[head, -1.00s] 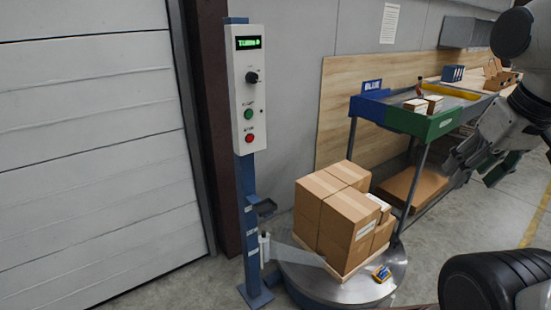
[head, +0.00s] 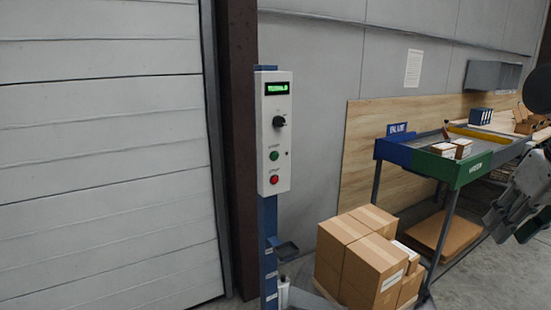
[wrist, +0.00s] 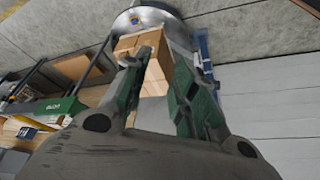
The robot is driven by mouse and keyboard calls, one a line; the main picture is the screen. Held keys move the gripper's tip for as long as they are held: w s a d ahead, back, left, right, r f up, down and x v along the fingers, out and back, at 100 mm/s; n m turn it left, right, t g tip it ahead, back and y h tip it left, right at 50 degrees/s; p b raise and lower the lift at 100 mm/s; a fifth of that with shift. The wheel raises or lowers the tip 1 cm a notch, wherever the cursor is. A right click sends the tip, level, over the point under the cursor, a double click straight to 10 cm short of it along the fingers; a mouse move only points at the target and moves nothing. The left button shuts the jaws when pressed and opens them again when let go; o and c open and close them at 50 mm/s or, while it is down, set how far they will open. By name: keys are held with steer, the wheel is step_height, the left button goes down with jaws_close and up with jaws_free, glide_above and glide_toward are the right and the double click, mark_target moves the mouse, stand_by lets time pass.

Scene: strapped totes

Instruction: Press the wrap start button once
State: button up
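A white control box (head: 275,110) stands on a blue post, left of centre in the head view. It has a lit green display (head: 277,88), a black knob (head: 279,121), a green button (head: 274,155) and a red button (head: 274,180) below it. The small labels are too blurred to read surely. My gripper (head: 508,215) is at the right edge of the head view, well apart from the box. In the wrist view my gripper (wrist: 160,62) shows its two fingers spread with a gap between them and nothing held.
Stacked cartons (head: 368,255) stand in front and right of the post; the wrist view shows the round turntable (wrist: 178,30) beneath them. A blue and green bench (head: 440,165) lies between the box and my arm. A ribbed white door (head: 100,150) fills the left.

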jaws_close()
stand_by(1.0)
